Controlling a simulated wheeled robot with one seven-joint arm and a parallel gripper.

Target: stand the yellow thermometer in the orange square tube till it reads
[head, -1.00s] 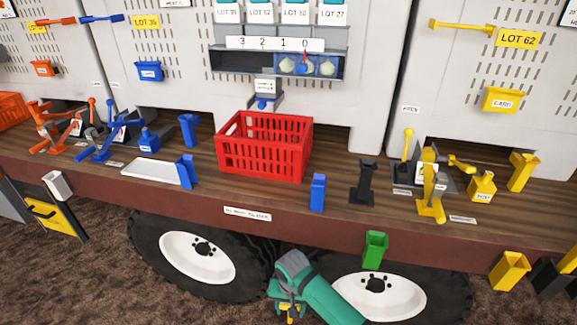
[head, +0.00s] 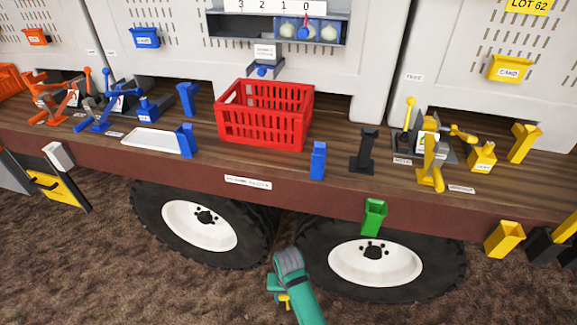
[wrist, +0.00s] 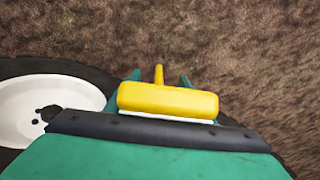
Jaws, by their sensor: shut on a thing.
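My gripper (head: 281,299) hangs low in front of the trailer, over the brown ground between the two wheels. It is shut on a yellow piece, which looks like the yellow thermometer (head: 285,301). In the wrist view the thermometer (wrist: 168,101) shows a broad yellow head with a thin yellow stem pointing away, between the green fingers (wrist: 160,78). Its reading face is not visible. I cannot make out an orange square tube; orange parts (head: 55,98) stand at the left of the deck, and a tube among them is not clear.
A red crate (head: 262,125) stands mid-deck. Blue tubes (head: 317,160), a black post (head: 364,150) and yellow fittings (head: 430,165) line the deck. A green tube (head: 373,216) hangs on the front edge. Wheels (head: 375,262) sit below. The ground in front is clear.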

